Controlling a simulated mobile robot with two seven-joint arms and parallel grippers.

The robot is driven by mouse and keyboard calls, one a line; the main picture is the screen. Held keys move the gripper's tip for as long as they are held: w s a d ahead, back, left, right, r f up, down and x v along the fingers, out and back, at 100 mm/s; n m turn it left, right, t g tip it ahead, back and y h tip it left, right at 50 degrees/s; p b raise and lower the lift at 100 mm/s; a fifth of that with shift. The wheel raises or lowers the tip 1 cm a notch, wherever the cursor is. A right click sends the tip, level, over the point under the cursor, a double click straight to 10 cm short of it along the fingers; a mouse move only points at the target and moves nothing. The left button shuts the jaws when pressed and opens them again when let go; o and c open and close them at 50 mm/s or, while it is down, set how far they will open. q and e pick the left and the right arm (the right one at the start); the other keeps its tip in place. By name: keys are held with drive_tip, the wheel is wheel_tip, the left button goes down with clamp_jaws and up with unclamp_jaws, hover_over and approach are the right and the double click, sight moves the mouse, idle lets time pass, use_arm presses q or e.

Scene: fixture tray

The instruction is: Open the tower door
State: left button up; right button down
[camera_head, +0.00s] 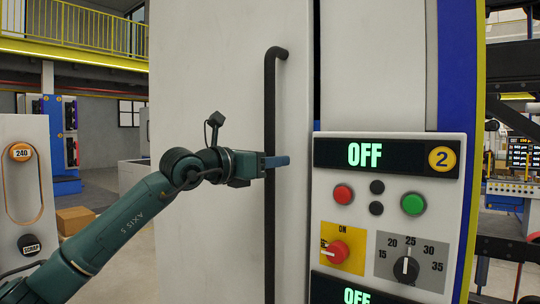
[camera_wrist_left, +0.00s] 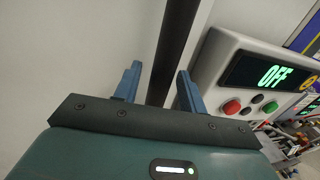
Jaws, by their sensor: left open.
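The tower door (camera_head: 205,90) is a tall pale grey panel that stands shut in the head view. A long black vertical handle (camera_head: 270,110) runs down near its right edge. My left gripper (camera_head: 276,162) is at the handle, about midway up the picture. In the left wrist view the handle (camera_wrist_left: 174,50) passes between the two blue fingers of my left gripper (camera_wrist_left: 158,88). The fingers are open, one on each side, with gaps to the handle. My right gripper is not in view.
A control panel (camera_head: 325,210) with green OFF displays, buttons and knobs juts out just right of the handle. A grey cabinet (camera_head: 30,180) stands at the left, with a cardboard box (camera_head: 75,220) on the floor beyond it.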

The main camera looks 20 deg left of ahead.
use_arm(q)
drive_tip(key=shift+w, duration=0.15)
drive_tip(key=shift+c, duration=0.2)
clamp_jaws()
idle(0.3)
